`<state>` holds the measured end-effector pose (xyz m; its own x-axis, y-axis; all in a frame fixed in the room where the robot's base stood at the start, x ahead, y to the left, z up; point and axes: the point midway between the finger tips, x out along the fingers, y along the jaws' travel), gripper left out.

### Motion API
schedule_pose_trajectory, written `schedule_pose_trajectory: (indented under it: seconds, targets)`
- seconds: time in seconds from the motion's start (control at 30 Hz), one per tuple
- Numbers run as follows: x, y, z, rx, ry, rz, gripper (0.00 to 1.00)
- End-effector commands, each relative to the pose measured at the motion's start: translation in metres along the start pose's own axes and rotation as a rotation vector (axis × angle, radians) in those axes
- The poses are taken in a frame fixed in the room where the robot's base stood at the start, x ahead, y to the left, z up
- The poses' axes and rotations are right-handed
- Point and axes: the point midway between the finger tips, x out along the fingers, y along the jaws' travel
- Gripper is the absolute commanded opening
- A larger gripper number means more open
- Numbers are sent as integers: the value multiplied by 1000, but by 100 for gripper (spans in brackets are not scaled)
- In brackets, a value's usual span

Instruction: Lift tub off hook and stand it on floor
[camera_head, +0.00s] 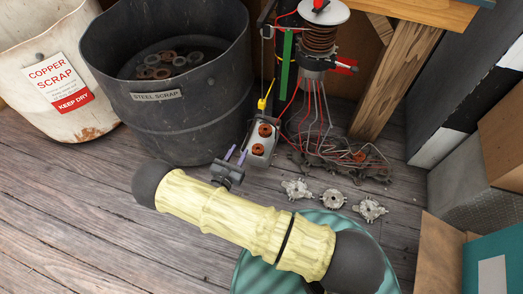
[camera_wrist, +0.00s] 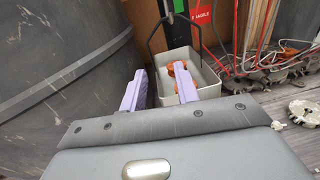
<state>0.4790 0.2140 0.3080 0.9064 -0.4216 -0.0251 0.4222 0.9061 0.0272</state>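The small pale grey tub (camera_head: 262,140) hangs below a yellow hook (camera_head: 262,103) beside the steel scrap bin, with orange-brown coil pieces in it. In the wrist view the tub (camera_wrist: 206,77) lies just ahead, its dark wire handle (camera_wrist: 148,37) raised. My gripper (camera_head: 237,153) is left of the tub and close to it. Its two lavender fingers are apart in the wrist view (camera_wrist: 160,82). The right finger overlaps the tub in that picture. I cannot tell whether a finger touches the tub or whether its base touches the floor.
A dark steel scrap bin (camera_head: 125,93) stands close on the left, with a copper scrap bin (camera_head: 22,60) beyond. Red wires and metal parts (camera_head: 340,163) lie to the right. Several grey castings (camera_head: 333,199) lie nearer. Bare plank floor (camera_head: 95,190) shows at left front.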

Motion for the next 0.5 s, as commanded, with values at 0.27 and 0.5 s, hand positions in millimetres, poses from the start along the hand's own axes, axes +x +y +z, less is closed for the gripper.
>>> schedule_pose_trajectory:
  seconds: [0.27, 0.5]
  targets:
    - [-9, 14, -18, -29, -26, 92, 31]
    - [-6, 14, -19, -29, -25, 89, 31]
